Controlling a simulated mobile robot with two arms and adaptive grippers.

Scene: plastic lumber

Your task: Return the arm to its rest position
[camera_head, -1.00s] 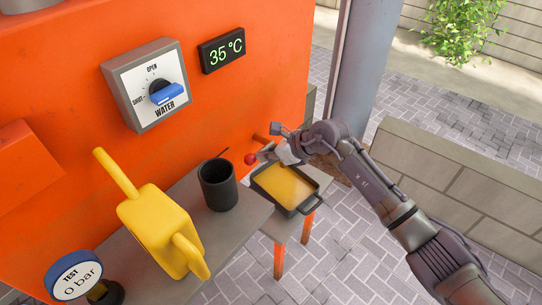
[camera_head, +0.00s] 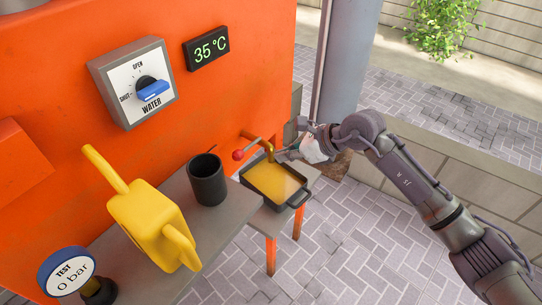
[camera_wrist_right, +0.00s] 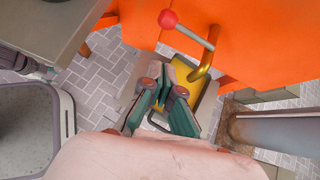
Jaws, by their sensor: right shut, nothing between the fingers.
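My right arm comes in from the right in the head view. Its gripper (camera_head: 284,155) is shut and empty, beside a brass tap spout (camera_head: 270,151) and above the far edge of a dark tray (camera_head: 299,199) with yellow inside. In the right wrist view the shut fingers (camera_wrist_right: 165,88) point toward the tray and the brass spout (camera_wrist_right: 200,77). The red ball knob (camera_head: 238,155) on the tap's lever is left of the gripper, apart from it; the knob also shows in the wrist view (camera_wrist_right: 167,19).
The orange machine wall (camera_head: 240,90) stands behind, with a water dial (camera_head: 140,85) and a 35 °C display (camera_head: 206,48). A yellow watering can (camera_head: 150,225), a dark mug (camera_head: 207,180) and a 0 bar gauge (camera_head: 67,272) are at left. A grey post (camera_head: 345,60) stands behind the arm.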

